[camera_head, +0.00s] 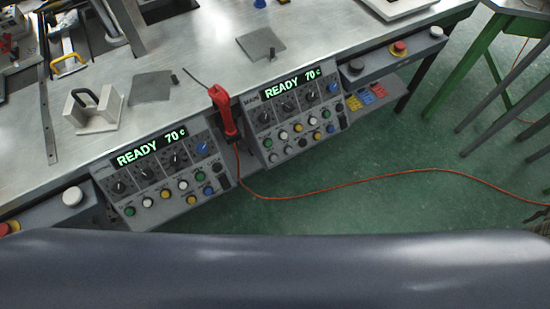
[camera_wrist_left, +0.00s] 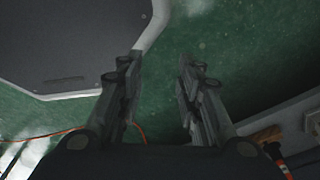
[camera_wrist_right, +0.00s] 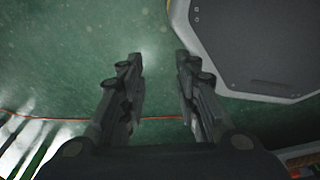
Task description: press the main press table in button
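The main control panel (camera_head: 292,85) is on the front of the metal bench in the head view, right of the red-handled tool. It is marked MAIN, and its green display reads READY 70 c. Dark knobs sit below the display, with rows of small white, yellow, green and blue buttons under them. The button labels are too small to read, so I cannot tell which is the press table in button. My left gripper (camera_wrist_left: 160,64) and right gripper (camera_wrist_right: 160,60) show only in their wrist views. Both are open and empty over green floor, away from the panel.
A similar panel (camera_head: 150,150) stands left of the main one. A red-handled tool (camera_head: 223,111) hangs between them, with an orange cable (camera_head: 370,178) across the floor. A red emergency button (camera_head: 399,47) is at right. A green-legged table (camera_head: 465,75) stands at far right.

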